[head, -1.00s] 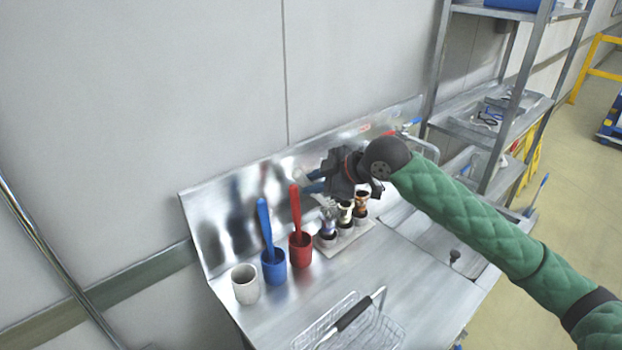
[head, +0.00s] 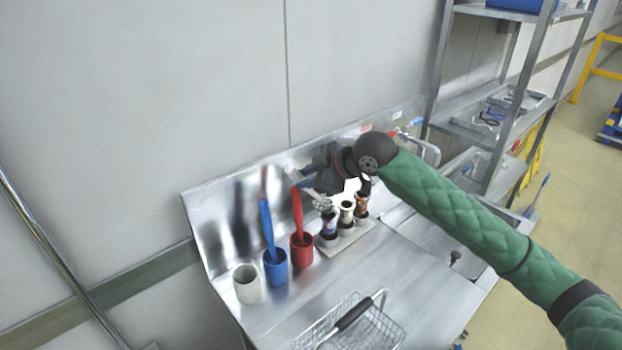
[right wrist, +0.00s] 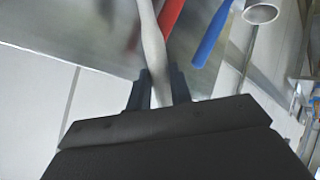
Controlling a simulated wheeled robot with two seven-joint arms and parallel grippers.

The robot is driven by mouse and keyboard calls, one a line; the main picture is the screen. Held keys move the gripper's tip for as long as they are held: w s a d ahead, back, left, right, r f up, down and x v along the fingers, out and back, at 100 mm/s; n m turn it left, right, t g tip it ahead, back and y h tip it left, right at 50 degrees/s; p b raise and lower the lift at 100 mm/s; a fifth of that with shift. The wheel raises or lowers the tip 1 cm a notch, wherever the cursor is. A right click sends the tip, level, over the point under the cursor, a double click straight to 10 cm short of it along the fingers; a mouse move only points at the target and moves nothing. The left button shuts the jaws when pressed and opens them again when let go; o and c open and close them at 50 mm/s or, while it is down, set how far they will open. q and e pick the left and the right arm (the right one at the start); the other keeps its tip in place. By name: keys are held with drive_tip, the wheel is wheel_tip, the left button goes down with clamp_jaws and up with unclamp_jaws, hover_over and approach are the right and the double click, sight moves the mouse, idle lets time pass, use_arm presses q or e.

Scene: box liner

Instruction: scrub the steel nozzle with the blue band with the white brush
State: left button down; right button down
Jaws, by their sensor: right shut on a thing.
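My right gripper (head: 306,179) is shut on the white brush (head: 321,202), whose pale handle runs between the fingers in the right wrist view (right wrist: 152,50). The brush is tilted, its lower end at the top of the leftmost nozzle in the rack. That steel nozzle with the blue band (head: 329,226) stands upright in the pale rack (head: 350,239). I cannot tell whether the bristles touch it or are inside it. Two other nozzles, the middle one (head: 346,212) and the right one (head: 361,205), stand beside it. My left gripper is out of view.
Left of the rack stand a red cup (head: 301,252) with a red brush, a blue cup (head: 275,269) with a blue brush, and an empty white cup (head: 247,289). A wire basket (head: 375,335) lies in front. A sink (head: 440,240) is to the right.

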drive_tip(key=shift+w+a, duration=0.15)
idle(0.3)
drive_tip(key=shift+s+d+p, duration=0.45)
drive_tip(key=shift+s+d, duration=0.85)
drive_tip(key=shift+s, duration=0.05)
drive_tip(key=shift+w+a+p, duration=0.4)
drive_tip(key=shift+w+a, duration=0.85)
drive_tip(key=shift+w, duration=0.05)
drive_tip(key=shift+s+d, duration=0.1)
drive_tip(key=shift+d, duration=0.05)
drive_tip(key=shift+s+d+p, duration=0.4)
drive_tip(key=shift+s+d, duration=0.7)
drive_tip(key=shift+s, duration=0.1)
drive_tip(key=shift+w, duration=0.1)
